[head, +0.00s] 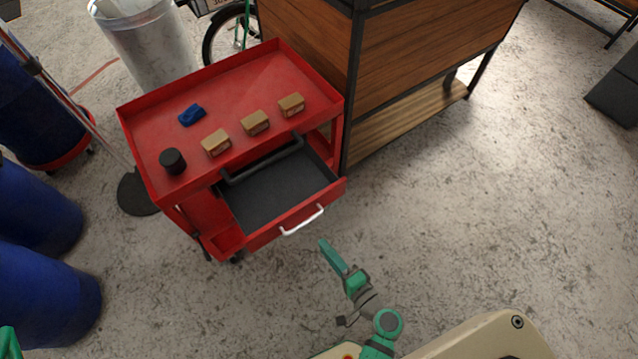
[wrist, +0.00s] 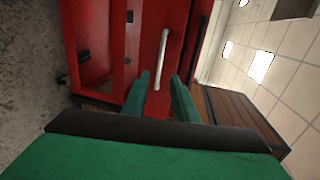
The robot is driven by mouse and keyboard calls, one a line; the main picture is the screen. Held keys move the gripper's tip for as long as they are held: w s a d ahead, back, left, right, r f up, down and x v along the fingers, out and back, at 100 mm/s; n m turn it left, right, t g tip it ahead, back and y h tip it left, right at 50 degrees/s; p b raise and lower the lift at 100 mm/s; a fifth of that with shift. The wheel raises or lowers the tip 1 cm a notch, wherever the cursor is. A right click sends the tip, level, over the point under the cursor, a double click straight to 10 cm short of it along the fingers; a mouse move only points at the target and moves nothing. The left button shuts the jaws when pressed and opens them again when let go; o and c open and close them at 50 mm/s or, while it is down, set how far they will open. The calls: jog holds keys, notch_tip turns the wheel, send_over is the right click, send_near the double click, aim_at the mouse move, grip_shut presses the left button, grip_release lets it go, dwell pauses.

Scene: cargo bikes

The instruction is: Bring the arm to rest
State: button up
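My gripper (head: 325,246) is in front of the red cart, a little below and right of the drawer handle in the head view. In the wrist view my gripper (wrist: 160,78) has its two green fingers apart with nothing held between them. The red cart (head: 150,110) has its drawer (head: 275,190) pulled out, and the drawer's dark bottom looks empty. The white drawer handle (head: 302,221) also shows in the wrist view (wrist: 162,45), beyond the fingertips. The fingers appear apart from the handle.
On the cart top are a blue item (head: 191,115), a black cylinder (head: 172,161) and three small boxes (head: 255,123). A wooden bench (head: 420,50) stands behind right. Blue barrels (head: 40,210) stand at the left. The floor (head: 500,200) to the right is clear.

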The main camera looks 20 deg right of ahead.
jog(key=shift+s, duration=0.15)
jog(key=s+a+f+n+g+h, duration=0.45)
jog(key=s+a, duration=0.25)
jog(key=s, duration=0.2)
jog(key=s+a+r+n+t, duration=0.1)
jog(key=a+r+n, duration=0.1)
jog(key=r, duration=0.4)
jog(key=s+a+r+n+t+y, duration=0.1)
jog(key=s+a+r+n+t, duration=0.1)
jog(key=r+n, duration=0.3)
jog(key=s+a+r+n+t, duration=0.1)
jog(key=a+r+n, duration=0.3)
jog(key=r, duration=0.5)
jog(key=shift+s+r, duration=0.2)
jog(key=shift+s, duration=0.25)
jog(key=shift+s+d+t+y, duration=0.1)
jog(key=shift+t+y, duration=0.15)
